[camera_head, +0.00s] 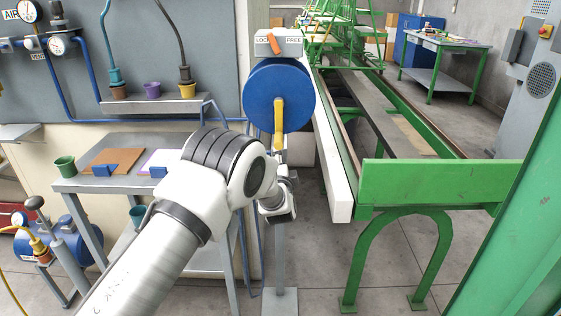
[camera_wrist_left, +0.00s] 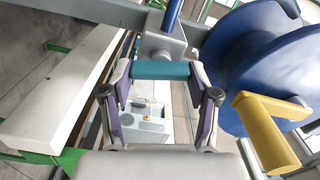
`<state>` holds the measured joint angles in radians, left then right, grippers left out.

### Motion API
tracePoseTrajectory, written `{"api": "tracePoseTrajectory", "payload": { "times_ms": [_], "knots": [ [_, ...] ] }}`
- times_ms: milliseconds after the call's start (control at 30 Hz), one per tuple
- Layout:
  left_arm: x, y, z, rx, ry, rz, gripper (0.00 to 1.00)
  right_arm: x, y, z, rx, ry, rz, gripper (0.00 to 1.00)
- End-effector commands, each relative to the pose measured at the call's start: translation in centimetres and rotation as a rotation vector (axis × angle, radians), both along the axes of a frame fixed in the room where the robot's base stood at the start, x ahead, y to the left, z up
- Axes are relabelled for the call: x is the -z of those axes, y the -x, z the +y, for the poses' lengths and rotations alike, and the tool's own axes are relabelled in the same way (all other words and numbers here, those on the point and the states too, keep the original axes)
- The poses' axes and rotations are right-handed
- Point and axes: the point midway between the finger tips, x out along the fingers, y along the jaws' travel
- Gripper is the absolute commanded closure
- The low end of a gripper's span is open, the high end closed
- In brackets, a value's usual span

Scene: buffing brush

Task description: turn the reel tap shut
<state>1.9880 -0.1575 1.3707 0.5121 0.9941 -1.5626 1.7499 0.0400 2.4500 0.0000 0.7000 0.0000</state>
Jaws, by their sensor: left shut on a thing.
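The blue reel (camera_head: 278,95) with its yellow crank (camera_head: 279,122) stands ahead of my left arm. It also shows at the right of the left wrist view (camera_wrist_left: 265,60). The tap's teal handle (camera_wrist_left: 162,70) lies crosswise below a grey block and a blue pipe. My left gripper (camera_wrist_left: 160,75) is shut on this handle, one finger at each end. In the head view the handle is hidden, and the gripper's fingers cannot be made out beyond my wrist. My right gripper is in neither view.
A LOCK/FREE plate with an orange lever (camera_head: 278,42) sits above the reel. The yellow crank is close beside my gripper's right finger in the wrist view. A white beam (camera_head: 333,165) and green frame (camera_head: 440,184) stand right. A grey side table (camera_head: 105,184) stands left.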

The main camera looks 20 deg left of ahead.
Motion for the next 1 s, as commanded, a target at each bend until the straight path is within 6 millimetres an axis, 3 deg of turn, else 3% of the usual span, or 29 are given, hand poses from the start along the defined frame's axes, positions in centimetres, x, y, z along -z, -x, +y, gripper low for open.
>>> {"api": "tracePoseTrajectory", "payload": {
  "times_ms": [400, 967, 1000],
  "knots": [
    [0.28, 0.04, -0.02, 0.000, -0.210, 0.064, 0.75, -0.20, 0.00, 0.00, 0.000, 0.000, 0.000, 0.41],
    [0.33, 0.05, -0.01, 0.001, -0.242, 0.074, 0.75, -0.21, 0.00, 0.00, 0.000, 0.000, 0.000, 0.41],
    [0.33, 0.05, -0.01, 0.001, -0.242, 0.074, 0.29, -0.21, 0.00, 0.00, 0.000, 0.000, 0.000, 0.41]
  ]
}}
